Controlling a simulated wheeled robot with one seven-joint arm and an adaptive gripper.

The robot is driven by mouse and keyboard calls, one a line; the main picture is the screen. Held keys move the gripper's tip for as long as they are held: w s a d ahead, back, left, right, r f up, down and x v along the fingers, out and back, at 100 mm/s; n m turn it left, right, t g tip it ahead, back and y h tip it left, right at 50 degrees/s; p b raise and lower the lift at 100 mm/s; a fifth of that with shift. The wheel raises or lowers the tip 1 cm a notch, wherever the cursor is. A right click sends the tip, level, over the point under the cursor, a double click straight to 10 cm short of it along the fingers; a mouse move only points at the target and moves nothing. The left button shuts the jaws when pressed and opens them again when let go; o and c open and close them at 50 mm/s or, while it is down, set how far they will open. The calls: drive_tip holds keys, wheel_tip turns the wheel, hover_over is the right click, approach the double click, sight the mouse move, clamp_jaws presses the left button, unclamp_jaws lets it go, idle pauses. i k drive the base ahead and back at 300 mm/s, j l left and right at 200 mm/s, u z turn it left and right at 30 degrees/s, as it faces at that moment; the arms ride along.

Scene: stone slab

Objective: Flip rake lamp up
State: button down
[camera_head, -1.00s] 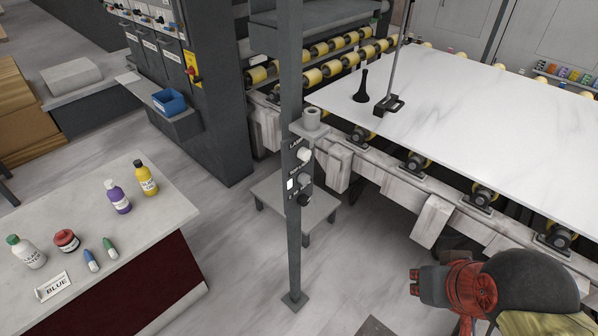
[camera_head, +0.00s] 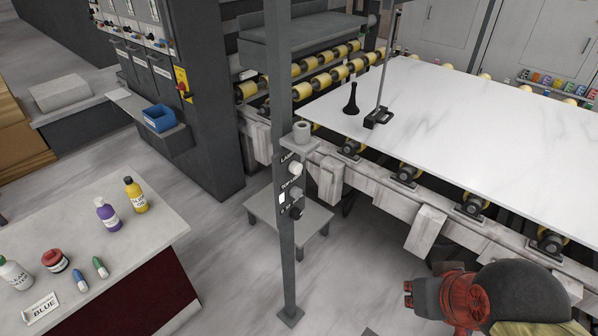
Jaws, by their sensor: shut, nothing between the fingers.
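A dark grey post (camera_head: 286,250) stands in the middle of the head view, in front of the slab. It carries a small control panel (camera_head: 289,186) with a white round knob (camera_head: 295,168), a small white switch or plate (camera_head: 283,198) and a dark knob (camera_head: 296,213). One label seems to read "LAMP"; the rest are too small to read surely. No lamp can be made out clearly. My gripper (camera_head: 408,294) is at the lower right, right of the post and below the panel. It is shut, empty and apart from the post.
A white stone slab (camera_head: 450,125) lies on a roller frame at the right, with a black cone-shaped object (camera_head: 351,100) and a stand on it. A counter (camera_head: 120,235) with several bottles is at the left. A low grey table (camera_head: 310,222) stands behind the post. Floor left of the post is clear.

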sight(373, 118)
drive_tip(key=i+l, duration=0.25)
drive_tip(key=i, duration=0.2)
drive_tip(key=i+l, duration=0.25)
drive_tip(key=i, duration=0.15)
drive_tip(key=i+l, duration=0.25)
drive_tip(key=i, duration=0.2)
drive_tip(key=i+l+z, duration=0.1)
drive_tip(key=i+l, duration=0.15)
drive_tip(key=i, duration=0.2)
drive_tip(key=i+l, duration=0.2)
drive_tip(key=i, duration=0.2)
drive_tip(key=i+l, duration=0.2)
drive_tip(key=i, duration=0.25)
